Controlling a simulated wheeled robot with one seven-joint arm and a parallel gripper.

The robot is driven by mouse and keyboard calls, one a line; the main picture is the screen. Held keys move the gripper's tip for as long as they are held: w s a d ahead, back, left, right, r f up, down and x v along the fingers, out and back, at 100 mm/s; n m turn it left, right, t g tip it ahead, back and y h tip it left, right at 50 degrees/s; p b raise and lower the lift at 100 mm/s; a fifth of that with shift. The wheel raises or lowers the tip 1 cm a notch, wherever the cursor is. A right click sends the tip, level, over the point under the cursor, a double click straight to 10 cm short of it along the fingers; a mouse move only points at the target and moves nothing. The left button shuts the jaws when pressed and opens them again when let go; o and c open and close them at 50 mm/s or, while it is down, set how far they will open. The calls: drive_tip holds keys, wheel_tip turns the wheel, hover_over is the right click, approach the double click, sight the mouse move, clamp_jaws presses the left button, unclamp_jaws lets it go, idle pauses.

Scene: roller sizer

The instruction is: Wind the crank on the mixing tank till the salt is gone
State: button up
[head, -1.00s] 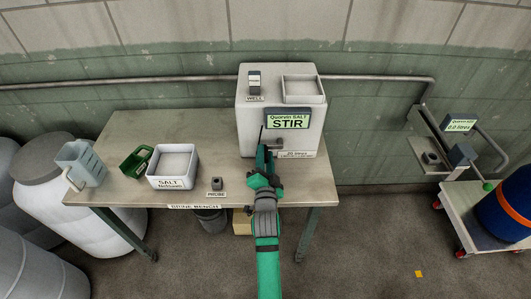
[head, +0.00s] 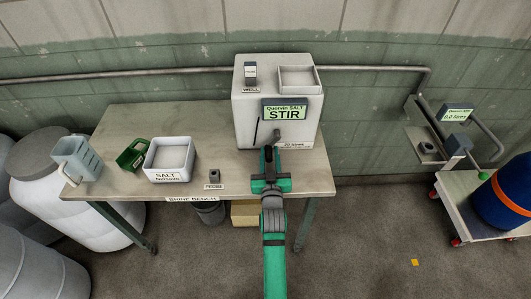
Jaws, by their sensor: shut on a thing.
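The mixing tank (head: 248,118) is a pale box at the right end of the bench. A green sign on its front reads "Quorvin SALT STIR" (head: 285,112). A grey crank (head: 291,137) shows below the sign on the tank front. My gripper (head: 269,152) is at the tank's lower front, shut on the crank's handle, which the jaws largely hide. The inside of the tank cannot be seen. A white salt tub (head: 170,174) stands on the bench to the left, with a green scoop (head: 132,155) beside it.
A pale jug (head: 78,160) stands at the bench's (head: 185,118) left end. A small probe block (head: 214,176) sits near the front edge. A well block (head: 250,74) and an open tray (head: 299,78) top the tank. A trolley with a blue drum (head: 503,195) stands right.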

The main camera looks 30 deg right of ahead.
drive_tip(key=shift+s+d+f+n, duration=0.1)
drive_tip(key=shift+s+d+n, duration=0.1)
drive_tip(key=shift+n, duration=0.4)
drive_tip(key=shift+s+d+n, duration=0.1)
drive_tip(key=shift+d+n, duration=0.1)
drive_tip(key=shift+n, duration=0.4)
drive_tip(key=shift+s+d+f+n, duration=0.15)
drive_tip(key=shift+d+n, duration=0.15)
drive_tip(key=shift+n, duration=0.7)
drive_tip(key=o, duration=0.8)
drive_tip(key=shift+f, duration=0.1)
drive_tip(key=shift+w, duration=0.2)
drive_tip(key=shift+a, duration=0.15)
drive_tip(key=shift+s+d, duration=0.4)
drive_tip(key=shift+w+a, duration=0.1)
drive_tip(key=shift+a, duration=0.05)
